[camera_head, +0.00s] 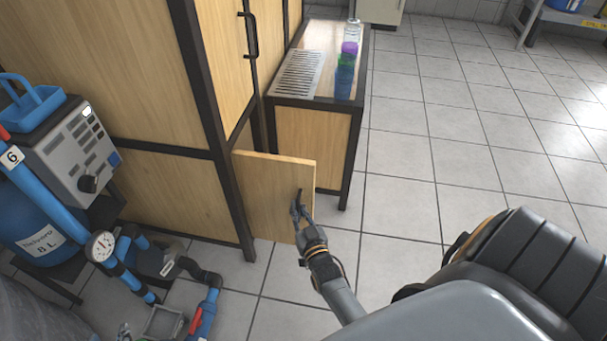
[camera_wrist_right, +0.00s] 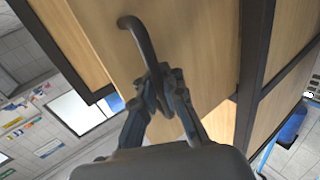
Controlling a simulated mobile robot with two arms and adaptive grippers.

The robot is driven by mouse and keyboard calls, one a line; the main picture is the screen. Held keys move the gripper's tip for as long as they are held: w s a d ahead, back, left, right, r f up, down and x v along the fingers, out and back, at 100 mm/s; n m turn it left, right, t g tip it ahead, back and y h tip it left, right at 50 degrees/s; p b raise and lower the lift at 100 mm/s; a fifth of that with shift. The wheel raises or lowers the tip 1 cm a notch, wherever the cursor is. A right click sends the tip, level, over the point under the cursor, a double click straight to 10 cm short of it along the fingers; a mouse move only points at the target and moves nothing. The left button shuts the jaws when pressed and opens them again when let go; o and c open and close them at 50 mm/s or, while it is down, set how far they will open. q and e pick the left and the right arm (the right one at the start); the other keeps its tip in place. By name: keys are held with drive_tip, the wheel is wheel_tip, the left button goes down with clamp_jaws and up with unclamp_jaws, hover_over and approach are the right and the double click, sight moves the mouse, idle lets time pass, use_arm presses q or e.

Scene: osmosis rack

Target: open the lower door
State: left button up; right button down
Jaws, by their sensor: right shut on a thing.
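The lower door (camera_head: 265,188) is a light wooden panel that stands swung outward from the dark-framed wooden cabinet (camera_head: 172,188). My right gripper (camera_head: 297,212) reaches the door's outer edge area. In the right wrist view, my right gripper (camera_wrist_right: 164,84) is shut on the black curved door handle (camera_wrist_right: 141,36), near its end. The door's wood face (camera_wrist_right: 192,45) is behind the handle. The inside of the lower compartment is hidden behind the door in the head view. My left gripper is not visible.
The upper door has its own black handle (camera_head: 250,35). A low side cabinet (camera_head: 313,135) stands just behind the open door, with bottles (camera_head: 346,70) on top. Pumps and blue pipes (camera_head: 65,215) crowd the left. Tiled floor (camera_head: 440,150) is free to the right.

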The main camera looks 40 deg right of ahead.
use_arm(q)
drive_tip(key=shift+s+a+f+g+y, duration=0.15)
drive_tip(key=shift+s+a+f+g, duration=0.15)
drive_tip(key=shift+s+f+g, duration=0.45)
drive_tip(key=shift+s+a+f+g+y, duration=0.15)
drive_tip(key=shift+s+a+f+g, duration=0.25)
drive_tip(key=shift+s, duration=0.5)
use_arm(e)
drive_tip(key=shift+s+a+f, duration=0.1)
drive_tip(key=shift+s+a, duration=0.5)
drive_tip(key=shift+s, duration=0.15)
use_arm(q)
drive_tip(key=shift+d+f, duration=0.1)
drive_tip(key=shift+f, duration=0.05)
use_arm(e)
drive_tip(key=c, duration=1.4)
unclamp_jaws()
drive_tip(key=shift+s, duration=0.15)
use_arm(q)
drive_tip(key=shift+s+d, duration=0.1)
use_arm(e)
drive_tip(key=shift+w+a, duration=0.15)
drive_tip(key=shift+w, duration=0.05)
drive_tip(key=shift+w, duration=0.1)
